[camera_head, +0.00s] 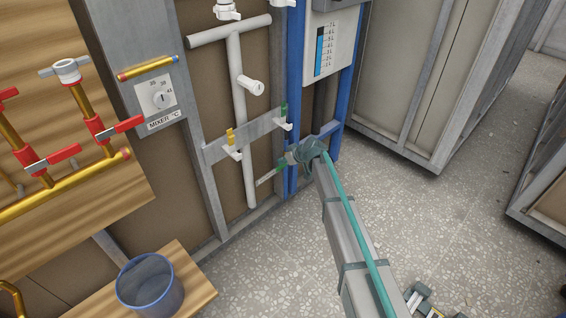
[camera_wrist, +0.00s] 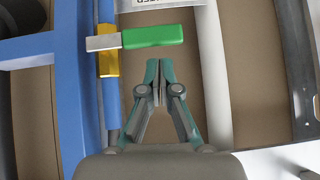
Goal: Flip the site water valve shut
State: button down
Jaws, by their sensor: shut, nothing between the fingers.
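The valve has a lever with a green grip (camera_wrist: 153,37) and a bare metal end, above a brass body (camera_wrist: 108,64) on a thin vertical pipe. In the wrist view the lever lies level, crosswise to that pipe. In the head view a small green piece (camera_head: 281,164) beside my gripper appears to be the same grip. My gripper (camera_wrist: 154,70) is shut and empty, its fingertips just below the green grip in the wrist view. I cannot tell whether they touch it. In the head view my gripper (camera_head: 296,156) is partly hidden by its own wrist.
A white pipe (camera_wrist: 214,85) stands to the right in the wrist view. A metal rail (camera_head: 240,136) with yellow and green fittings is nearby.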

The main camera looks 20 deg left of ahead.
jog(key=a+r+p+v, duration=0.2)
jog(key=v, duration=1)
jog(key=shift+d+r, duration=0.25)
jog(key=s+d+f+m+g+h, duration=0.3)
jog(key=s+d+f, duration=0.6)
jog(key=s+d, duration=0.3)
jog(key=s+d+f+m+g+h, duration=0.2)
jog(key=s+d+f+m+h, duration=0.15)
jog(key=s+d+f, duration=0.75)
jog(key=s+d+f+m+g+h, duration=0.3)
jog(key=s+d+f, duration=0.4)
jog(key=s+d, duration=0.7)
jog(key=s+d+f+m+g, duration=0.15)
jog(key=s+d, duration=0.25)
jog(key=s, duration=0.4)
jog(key=s+d+m+g, duration=0.15)
jog(key=s+d, duration=0.25)
jog(key=s, duration=0.4)
jog(key=s+d+f+m+g, duration=0.15)
jog(key=s+d, duration=0.25)
jog(key=s, duration=0.4)
jog(key=w+r+t+p, duration=0.1)
jog(key=w+r+p, duration=0.1)
jog(key=r+p, duration=0.6)
jog(key=w+r+t+p, duration=0.2)
jog(key=r+p, duration=0.6)
jog(key=p, duration=0.4)
jog(key=shift+w+r+n+y+p, duration=0.3)
jog(key=shift+w+r+y+p, duration=0.15)
jog(key=shift+w, duration=0.15)
